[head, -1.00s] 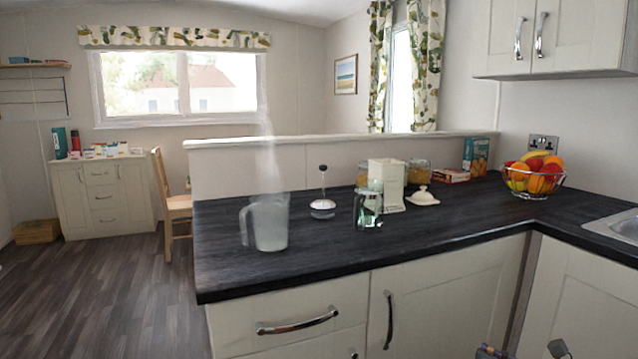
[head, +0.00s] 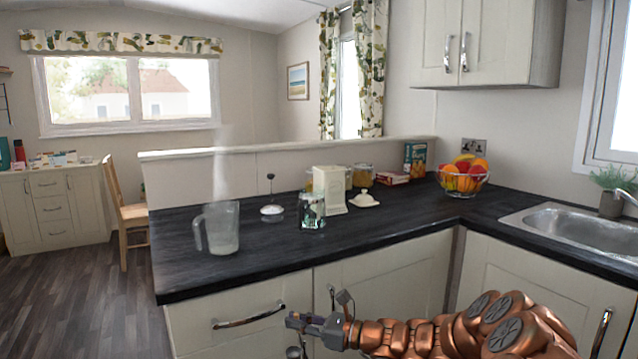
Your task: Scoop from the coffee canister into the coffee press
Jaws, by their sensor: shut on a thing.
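The coffee canister (head: 331,190) is a tall cream box standing open on the dark counter, its lid (head: 364,200) to its right. The coffee press (head: 311,211) is a small glass vessel with a metal frame just in front of the canister. Its plunger (head: 271,209), with a thin rod and dark knob, stands apart to the left. The contents of canister and press cannot be seen. My gripper (head: 297,320) is low in front of the drawers, below the counter edge, pointing left. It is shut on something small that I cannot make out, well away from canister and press.
A steaming jug (head: 218,229) stands at the counter's left. Jars and boxes stand behind the canister, with a fruit bowl (head: 463,177) in the corner and a sink (head: 580,228) at right. The counter's front strip is clear. An upper cupboard (head: 488,45) hangs at right.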

